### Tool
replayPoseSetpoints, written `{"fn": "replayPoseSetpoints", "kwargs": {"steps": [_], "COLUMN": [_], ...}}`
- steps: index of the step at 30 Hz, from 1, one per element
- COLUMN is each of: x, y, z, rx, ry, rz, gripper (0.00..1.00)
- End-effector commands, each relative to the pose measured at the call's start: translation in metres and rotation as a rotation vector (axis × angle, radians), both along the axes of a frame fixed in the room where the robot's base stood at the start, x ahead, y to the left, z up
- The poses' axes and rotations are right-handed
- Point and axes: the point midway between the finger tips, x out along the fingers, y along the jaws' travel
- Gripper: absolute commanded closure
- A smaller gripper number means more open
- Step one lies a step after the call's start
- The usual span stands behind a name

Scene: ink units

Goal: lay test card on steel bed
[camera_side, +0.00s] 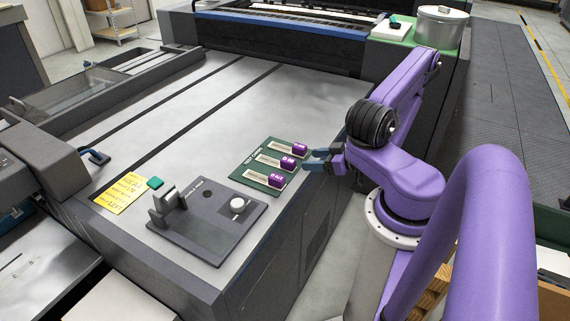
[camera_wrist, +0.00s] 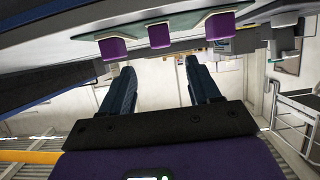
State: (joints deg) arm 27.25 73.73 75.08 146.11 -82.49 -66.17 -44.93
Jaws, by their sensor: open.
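The steel bed (camera_side: 190,105) is a broad grey surface with two dark strips along it. A yellow card with writing (camera_side: 125,193) lies flat at its front left; I cannot tell whether it is the test card. A green panel (camera_side: 247,172) at the bed's right edge carries three pale plates with purple blocks (camera_side: 287,162). The blocks also show at the top of the wrist view (camera_wrist: 159,37). My gripper (camera_side: 314,160) is open and empty, just right of the panel. Its two dark blue fingers are apart in the wrist view (camera_wrist: 160,66), with the blocks beyond them.
The bed's middle is clear.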

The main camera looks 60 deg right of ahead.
Motion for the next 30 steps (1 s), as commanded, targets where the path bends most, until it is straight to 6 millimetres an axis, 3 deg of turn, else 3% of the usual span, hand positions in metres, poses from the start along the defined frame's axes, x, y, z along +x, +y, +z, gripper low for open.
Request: {"fn": "replayPoseSetpoints", "kwargs": {"steps": [30], "x": [0.088], "y": [0.003], "z": [-0.031], "rx": [-0.002], "ry": [0.000], "rz": [0.003], "gripper": [0.38]}}
